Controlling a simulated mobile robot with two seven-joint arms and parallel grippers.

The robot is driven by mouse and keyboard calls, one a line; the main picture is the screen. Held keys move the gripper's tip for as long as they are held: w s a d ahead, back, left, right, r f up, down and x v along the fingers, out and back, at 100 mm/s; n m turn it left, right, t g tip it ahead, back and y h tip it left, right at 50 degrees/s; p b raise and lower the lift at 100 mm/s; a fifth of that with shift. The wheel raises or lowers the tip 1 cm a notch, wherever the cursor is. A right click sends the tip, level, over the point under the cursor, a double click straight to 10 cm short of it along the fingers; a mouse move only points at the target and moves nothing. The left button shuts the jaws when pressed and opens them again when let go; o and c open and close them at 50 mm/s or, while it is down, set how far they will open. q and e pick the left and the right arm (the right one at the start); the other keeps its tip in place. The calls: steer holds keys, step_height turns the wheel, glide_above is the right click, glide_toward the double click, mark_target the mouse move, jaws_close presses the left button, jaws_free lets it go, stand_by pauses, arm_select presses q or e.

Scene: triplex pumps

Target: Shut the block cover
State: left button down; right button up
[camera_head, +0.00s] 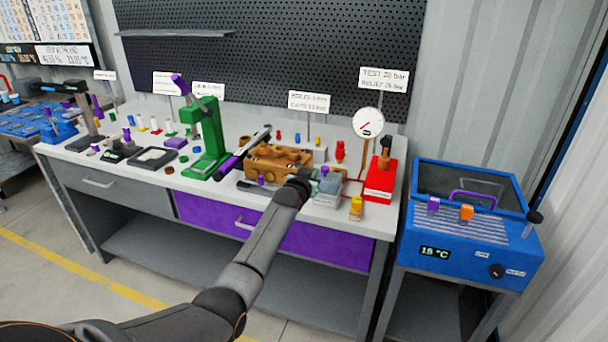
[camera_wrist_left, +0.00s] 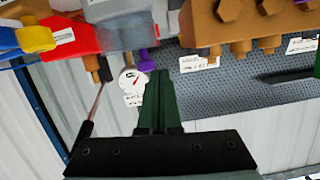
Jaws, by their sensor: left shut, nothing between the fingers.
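A brown pump block (camera_head: 278,162) with rounded brown fittings on top sits on the bench, right of the green press. It also shows along the top of the left wrist view (camera_wrist_left: 232,30). A grey, partly see-through box (camera_head: 328,190) stands at its right end and shows as a blurred grey block in the wrist view (camera_wrist_left: 118,32). I cannot tell which part is the block cover, or its state. My left gripper (camera_head: 313,173) is over the right end of the block, its fingers (camera_wrist_left: 159,76) shut and empty. My right gripper is not in view.
A green press (camera_head: 210,140) stands left of the block. A red unit (camera_head: 382,178), a yellow-topped part (camera_head: 356,206) and a round gauge (camera_head: 368,122) stand to the right. A blue bath (camera_head: 470,235) is beside the bench. A perforated panel (camera_head: 270,50) is behind.

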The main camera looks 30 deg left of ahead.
arm_select(q)
steer(key=r+p+v, duration=0.1)
steer(key=v, duration=0.9)
steer(key=shift+r, duration=0.3)
steer(key=shift+s+a+f, duration=0.1)
steer(key=shift+s, duration=0.05)
steer(key=s+d+f+m+g+h, duration=0.1)
steer(key=s+d+f, duration=0.25)
steer(key=f, duration=0.25)
steer(key=s+d+f+m+h, duration=0.1)
steer(key=s+d+f, duration=0.25)
steer(key=f, duration=0.25)
steer(key=s+d+f+g+h, duration=0.1)
steer(key=s+d+f, duration=0.3)
steer(key=s, duration=0.5)
steer(key=s+d+f+m+g+h, duration=0.1)
steer(key=s+d+f+h, duration=0.1)
steer(key=s+d+f, duration=0.3)
steer(key=s+d+f+g+h, duration=0.1)
steer(key=s+d+f, duration=0.4)
steer(key=s, duration=0.8)
steer(key=shift+s+d+m+g, duration=0.2)
steer(key=shift+d+m+g, duration=0.2)
steer(key=shift+d+g, duration=0.25)
